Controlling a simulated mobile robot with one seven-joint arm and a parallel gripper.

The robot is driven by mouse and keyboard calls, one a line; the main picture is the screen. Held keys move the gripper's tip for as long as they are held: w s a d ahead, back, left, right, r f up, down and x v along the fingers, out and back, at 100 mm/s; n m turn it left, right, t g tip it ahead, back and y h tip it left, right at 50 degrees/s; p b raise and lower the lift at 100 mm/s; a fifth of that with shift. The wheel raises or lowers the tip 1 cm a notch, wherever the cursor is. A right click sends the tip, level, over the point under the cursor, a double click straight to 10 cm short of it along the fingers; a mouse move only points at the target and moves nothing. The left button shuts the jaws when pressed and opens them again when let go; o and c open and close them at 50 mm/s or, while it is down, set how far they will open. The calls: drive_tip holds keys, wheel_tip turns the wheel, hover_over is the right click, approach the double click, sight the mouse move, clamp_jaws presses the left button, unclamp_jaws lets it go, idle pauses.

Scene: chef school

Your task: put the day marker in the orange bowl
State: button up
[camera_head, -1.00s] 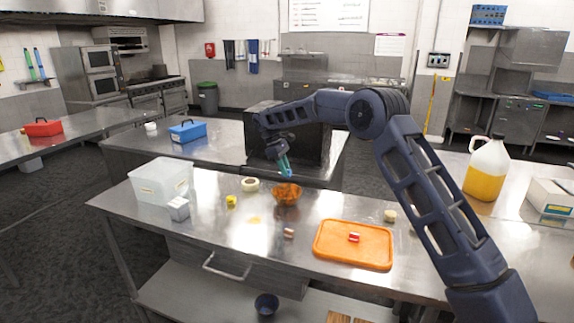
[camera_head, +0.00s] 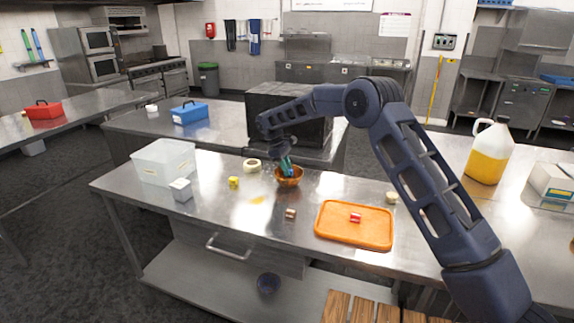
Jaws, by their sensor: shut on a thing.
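The orange bowl (camera_head: 291,182) stands on the steel table, behind the orange tray. My gripper (camera_head: 287,169) points down at the bowl, with its teal fingertips at or just inside the rim. It is shut on a slim bluish thing, which I take to be the day marker. The marker is mostly hidden by the fingers and the bowl, and its details are too small to make out. I cannot tell whether it touches the bowl's inside.
An orange tray (camera_head: 336,231) with a small red-and-white item lies to the right. A tape roll (camera_head: 252,166), a yellow item (camera_head: 233,183), a white box (camera_head: 181,190) and a clear bin (camera_head: 150,163) stand to the left. A yellow-filled jug (camera_head: 486,165) is far right.

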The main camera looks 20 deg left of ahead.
drive_tip(key=shift+f, duration=0.15)
drive_tip(key=o, duration=1)
drive_tip(key=shift+o, duration=0.2)
drive_tip(key=shift+r, duration=3.5)
